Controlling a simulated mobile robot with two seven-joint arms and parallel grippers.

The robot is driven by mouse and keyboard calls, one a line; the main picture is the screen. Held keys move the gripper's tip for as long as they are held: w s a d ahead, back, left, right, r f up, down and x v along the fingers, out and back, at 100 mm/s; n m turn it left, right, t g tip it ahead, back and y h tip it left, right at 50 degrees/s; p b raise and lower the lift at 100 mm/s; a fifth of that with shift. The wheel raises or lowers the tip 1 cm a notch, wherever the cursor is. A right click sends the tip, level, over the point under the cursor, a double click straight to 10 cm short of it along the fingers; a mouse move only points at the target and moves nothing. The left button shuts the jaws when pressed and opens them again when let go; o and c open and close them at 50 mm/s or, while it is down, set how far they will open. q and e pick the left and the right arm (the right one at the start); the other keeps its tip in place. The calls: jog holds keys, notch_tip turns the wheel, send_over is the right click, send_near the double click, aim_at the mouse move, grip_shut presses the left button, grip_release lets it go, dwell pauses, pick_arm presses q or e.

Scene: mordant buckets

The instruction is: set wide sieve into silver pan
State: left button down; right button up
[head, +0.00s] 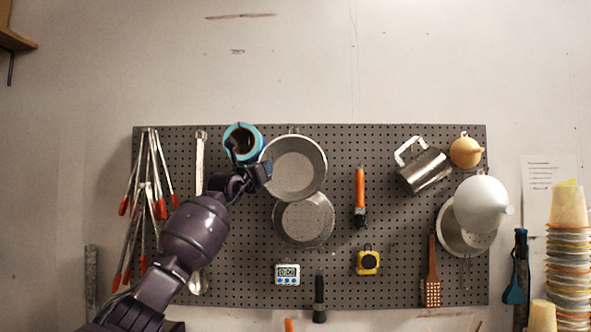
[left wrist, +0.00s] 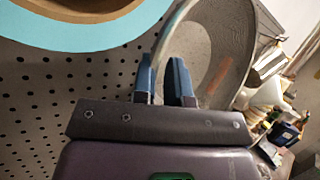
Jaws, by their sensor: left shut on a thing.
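The wide sieve (head: 295,170), a round grey vessel with a pale bottom, is in front of the pegboard, open side facing me. It fills the upper middle of the left wrist view (left wrist: 222,50). My left gripper (head: 264,170) is shut on its left rim; in the left wrist view the two blue fingers (left wrist: 168,80) are at the rim. What looks like the silver pan (head: 305,222), a round grey dish, is just below, its top edge covered by the sieve. My right gripper is not in view.
A blue-rimmed round item (head: 243,141) is close above my left gripper. Tongs (head: 146,195) and a long metal tool (head: 200,160) hang to the left. An orange-handled tool (head: 360,190) hangs to the right, and a timer (head: 287,274) below. The pegboard (head: 385,215) has bare patches between.

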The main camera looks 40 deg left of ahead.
pick_arm(q)
jog(key=shift+f, duration=0.1)
dwell(0.3)
jog(key=shift+w+r, duration=0.1)
jog(key=shift+r, duration=0.25)
